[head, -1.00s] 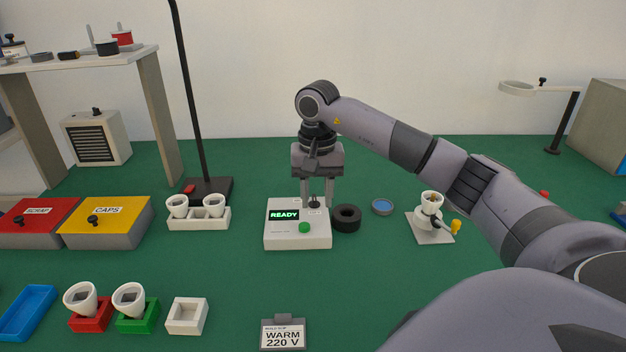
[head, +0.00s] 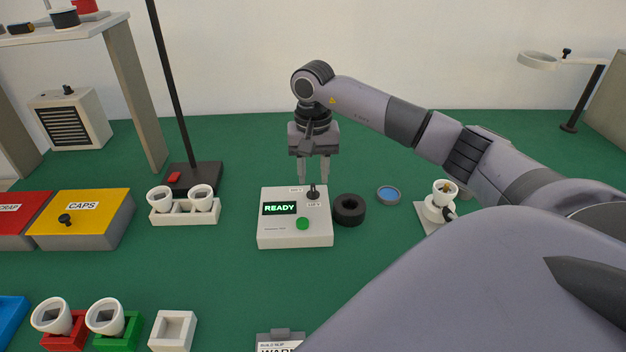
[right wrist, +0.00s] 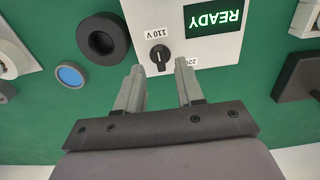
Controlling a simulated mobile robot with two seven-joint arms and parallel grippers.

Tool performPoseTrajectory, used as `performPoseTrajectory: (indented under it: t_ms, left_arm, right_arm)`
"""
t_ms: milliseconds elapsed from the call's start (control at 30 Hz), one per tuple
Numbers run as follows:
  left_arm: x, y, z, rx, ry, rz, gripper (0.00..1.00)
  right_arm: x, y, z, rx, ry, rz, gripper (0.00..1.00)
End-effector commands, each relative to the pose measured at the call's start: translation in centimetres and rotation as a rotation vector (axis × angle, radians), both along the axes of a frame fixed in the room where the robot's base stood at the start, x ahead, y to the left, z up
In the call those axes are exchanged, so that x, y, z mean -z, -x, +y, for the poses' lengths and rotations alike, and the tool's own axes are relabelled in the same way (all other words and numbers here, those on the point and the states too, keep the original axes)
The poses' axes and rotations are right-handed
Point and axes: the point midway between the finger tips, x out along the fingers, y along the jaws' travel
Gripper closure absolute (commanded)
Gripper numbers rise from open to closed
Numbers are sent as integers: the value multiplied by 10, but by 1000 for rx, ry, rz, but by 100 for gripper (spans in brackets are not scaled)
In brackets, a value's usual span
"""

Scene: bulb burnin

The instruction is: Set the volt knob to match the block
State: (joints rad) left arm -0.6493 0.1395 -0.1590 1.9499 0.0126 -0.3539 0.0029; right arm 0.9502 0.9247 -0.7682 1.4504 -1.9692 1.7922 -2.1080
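The white box (head: 280,234) has a lit READY display, a green button and a black volt knob (head: 314,193). In the right wrist view the volt knob (right wrist: 160,56) sits between a "110 V" label and a partly hidden "220" label; I cannot tell which its white mark points to. My right gripper (head: 313,181) is behind the knob in the head view. In the right wrist view the right gripper (right wrist: 161,72) has its fingers apart with nothing between them, clear of the knob. My left gripper is out of view.
A black ring (head: 349,210) stands close right of the box, with a blue disc (head: 388,195) beyond. A white tray with two cups (head: 184,217) is on the left, near a dark lamp post (head: 170,100). Green table is clear in front of the box.

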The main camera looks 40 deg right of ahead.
Motion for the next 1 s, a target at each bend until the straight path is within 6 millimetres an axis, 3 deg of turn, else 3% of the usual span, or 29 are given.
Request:
performPoseTrajectory:
  t_ms: [200,567,667,700,1000]
  left_arm:
    - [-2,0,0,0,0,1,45]
    - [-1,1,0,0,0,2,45]
    - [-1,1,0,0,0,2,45]
    - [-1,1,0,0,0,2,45]
    - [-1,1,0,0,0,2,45]
  right_arm:
    - [27,0,0,0,0,0,63]
    - [33,0,0,0,1,-2,63]
    - [33,0,0,0,1,-2,95]
    - [33,0,0,0,1,-2,100]
    - [32,0,0,15,1,-2,100]
